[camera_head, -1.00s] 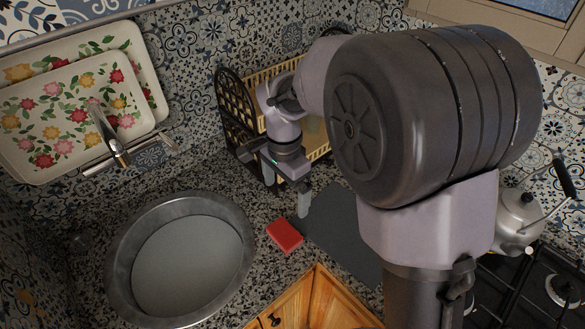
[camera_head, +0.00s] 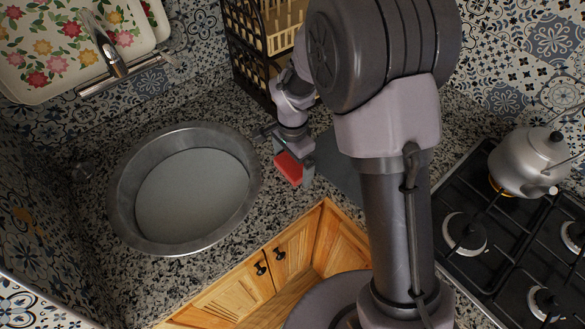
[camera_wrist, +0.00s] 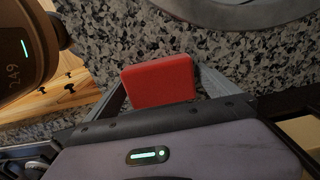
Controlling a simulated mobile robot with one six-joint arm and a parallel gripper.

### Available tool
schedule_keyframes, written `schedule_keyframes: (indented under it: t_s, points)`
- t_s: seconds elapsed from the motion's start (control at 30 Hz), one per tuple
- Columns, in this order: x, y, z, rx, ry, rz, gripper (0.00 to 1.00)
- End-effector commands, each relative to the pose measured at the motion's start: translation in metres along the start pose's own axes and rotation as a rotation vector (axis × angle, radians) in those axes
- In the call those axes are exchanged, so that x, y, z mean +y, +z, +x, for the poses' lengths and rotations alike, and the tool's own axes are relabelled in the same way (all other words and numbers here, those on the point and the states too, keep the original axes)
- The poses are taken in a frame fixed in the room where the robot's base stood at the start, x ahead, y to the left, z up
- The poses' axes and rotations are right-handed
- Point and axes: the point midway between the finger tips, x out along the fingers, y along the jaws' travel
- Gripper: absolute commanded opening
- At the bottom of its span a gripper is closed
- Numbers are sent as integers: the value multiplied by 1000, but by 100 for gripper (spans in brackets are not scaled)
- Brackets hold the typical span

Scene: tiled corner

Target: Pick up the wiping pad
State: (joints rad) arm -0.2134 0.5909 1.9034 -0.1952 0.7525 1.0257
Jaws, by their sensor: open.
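The wiping pad is a red block (camera_head: 289,168) on the speckled counter, right of the metal basin and close to the counter's front edge. My gripper (camera_head: 293,172) is open above it, pointing down, with one finger at each side of the pad in the head view. In the wrist view the red pad (camera_wrist: 158,82) lies between the two open fingers (camera_wrist: 162,88). Whether the fingers touch the pad I cannot tell. The gripper hides part of the pad's top in the head view.
A round metal basin (camera_head: 122,205) is sunk in the counter on the left. A dark grey mat (camera_head: 343,166) lies right of the pad. A dark dish rack (camera_head: 245,60) stands behind. A kettle (camera_head: 531,160) stands on the stove (camera_head: 490,225) at the right.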

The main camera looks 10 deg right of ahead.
Motion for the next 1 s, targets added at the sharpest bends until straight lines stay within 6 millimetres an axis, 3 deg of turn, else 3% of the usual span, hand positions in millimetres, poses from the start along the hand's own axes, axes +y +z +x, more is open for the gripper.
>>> schedule_keyframes:
  t_s: [0.1, 0.37, 0.63, 0.9, 1.0]
  points:
    - [0, 0, -2, 0, 0, 0, 96]
    - [0, 0, -2, 0, 0, 0, 47]
    - [0, 0, -6, 0, -1, 1, 47]
    - [-1, 0, -43, 1, -3, 1, 47]
    - [14, 15, -41, 0, 0, -2, 47]
